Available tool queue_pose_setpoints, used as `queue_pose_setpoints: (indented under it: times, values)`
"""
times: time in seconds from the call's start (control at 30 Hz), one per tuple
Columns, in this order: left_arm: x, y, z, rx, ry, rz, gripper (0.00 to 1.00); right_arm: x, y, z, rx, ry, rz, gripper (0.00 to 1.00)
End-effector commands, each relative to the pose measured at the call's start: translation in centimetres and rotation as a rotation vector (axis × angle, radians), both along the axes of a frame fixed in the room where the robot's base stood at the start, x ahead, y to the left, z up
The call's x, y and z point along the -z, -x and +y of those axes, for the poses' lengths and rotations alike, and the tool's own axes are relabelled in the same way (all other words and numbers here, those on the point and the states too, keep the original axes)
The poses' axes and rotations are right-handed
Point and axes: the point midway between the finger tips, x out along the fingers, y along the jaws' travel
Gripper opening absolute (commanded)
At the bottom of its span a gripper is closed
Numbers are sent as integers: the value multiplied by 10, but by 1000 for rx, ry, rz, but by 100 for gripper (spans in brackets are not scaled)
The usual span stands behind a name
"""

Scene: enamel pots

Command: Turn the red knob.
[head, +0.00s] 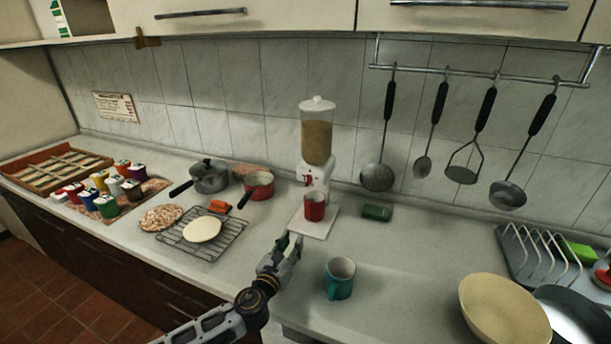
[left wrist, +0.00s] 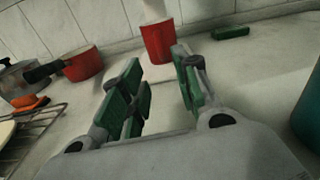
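The red knob (head: 307,180) is a small red part on the front of the white dispenser (head: 317,145), which has a clear hopper of grain. A red mug (head: 314,207) stands on the dispenser's white base below the knob. The mug also shows beyond my fingers in the left wrist view (left wrist: 158,43), where the knob is out of frame. My left gripper (head: 289,243) is in front of the dispenser, lower than the knob and apart from it. In the left wrist view its green-padded fingers (left wrist: 160,92) are spread with nothing between them. My right gripper is not in view.
A teal mug (head: 341,278) stands right of my left gripper. A green block (head: 377,212) lies right of the dispenser. A red pan (head: 259,186), a grey pot (head: 210,177) and a wire rack (head: 202,240) are to the left. A cream bowl (head: 503,310) is at right.

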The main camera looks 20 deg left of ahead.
Motion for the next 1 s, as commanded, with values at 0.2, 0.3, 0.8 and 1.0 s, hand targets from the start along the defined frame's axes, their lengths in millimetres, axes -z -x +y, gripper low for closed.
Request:
queue_pose_setpoints:
  times: [0.2, 0.3, 0.8, 1.0]
  values:
    - [-36, 4, 4, -50, 96, -8, 31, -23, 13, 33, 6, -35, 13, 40]
    - [-51, 5, 8, -70, 153, -11, 31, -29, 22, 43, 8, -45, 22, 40]
    - [-110, 9, 21, -113, 710, -33, 31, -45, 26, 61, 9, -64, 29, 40]
    - [-125, 10, 22, -110, 989, -44, 31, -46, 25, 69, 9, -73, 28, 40]
